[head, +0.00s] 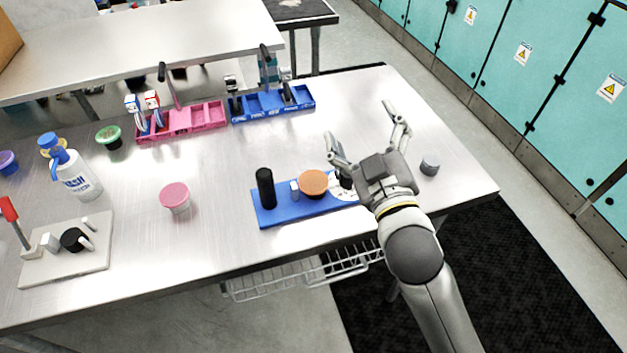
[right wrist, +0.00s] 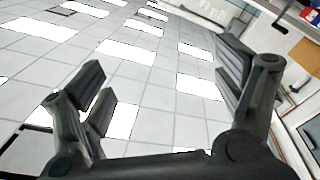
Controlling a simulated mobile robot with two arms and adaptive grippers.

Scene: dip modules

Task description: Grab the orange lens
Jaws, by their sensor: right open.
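The orange lens (head: 313,182) is a round orange disc on the blue board (head: 268,215) near the table's front edge, in the head view. A black cylinder (head: 265,187) and a small pale block (head: 294,188) stand left of it on the board. My right gripper (head: 362,125) is open and empty, above the table to the right of and beyond the lens, apart from it. In the right wrist view its spread fingers (right wrist: 165,90) show against the ceiling, with no lens between them. My left gripper does not show.
A pink tray (head: 205,115) and a blue tray (head: 300,96) stand at the back. A pink-lidded cup (head: 175,196), a white bottle (head: 77,176) and a pale board (head: 95,262) lie to the left. A small grey cylinder (head: 429,167) stands right of my gripper. The table's middle is clear.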

